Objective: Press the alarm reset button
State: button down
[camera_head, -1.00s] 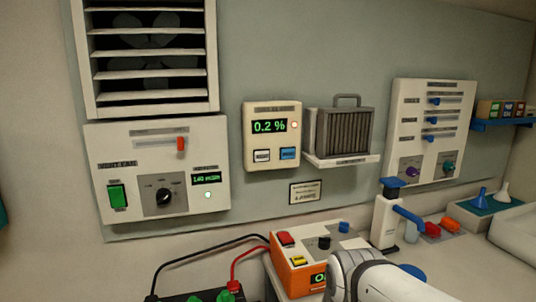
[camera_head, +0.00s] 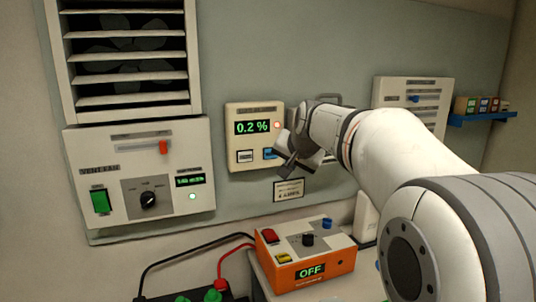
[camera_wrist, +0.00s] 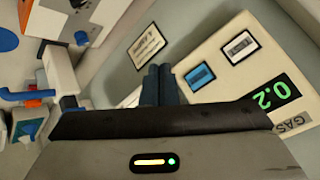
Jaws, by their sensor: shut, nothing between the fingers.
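The cream gas box (camera_head: 255,110) hangs on the wall panel with a green 0.2 % display and a lit red lamp. It has a white button (camera_head: 245,156) and a blue button (camera_head: 268,153); their labels are too small to read. In the wrist view the box appears turned, with the blue button (camera_wrist: 200,76) nearer my fingers than the white button (camera_wrist: 240,47). My gripper (camera_wrist: 158,72) is shut and empty, its tips beside the blue button's side of the box. In the head view my gripper (camera_head: 285,170) is just right of the lower buttons. Contact cannot be told.
A ventilation panel (camera_head: 140,175) with a green switch and knob is at left, under a fan grille (camera_head: 125,60). An orange box (camera_head: 305,262) reading OFF stands below, with cables. A small wall sign (camera_head: 289,190) is under the gas box. My arm hides much of the right side.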

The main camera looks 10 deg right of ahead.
jog(key=w+a+p, duration=0.1)
jog(key=w+p, duration=0.4)
jog(key=w, duration=0.3)
jog(key=shift+w+a, duration=0.3)
jog(key=shift+a, duration=0.05)
dwell(2.0)
jog(key=shift+w+a, duration=0.1)
jog(key=shift+w, duration=0.3)
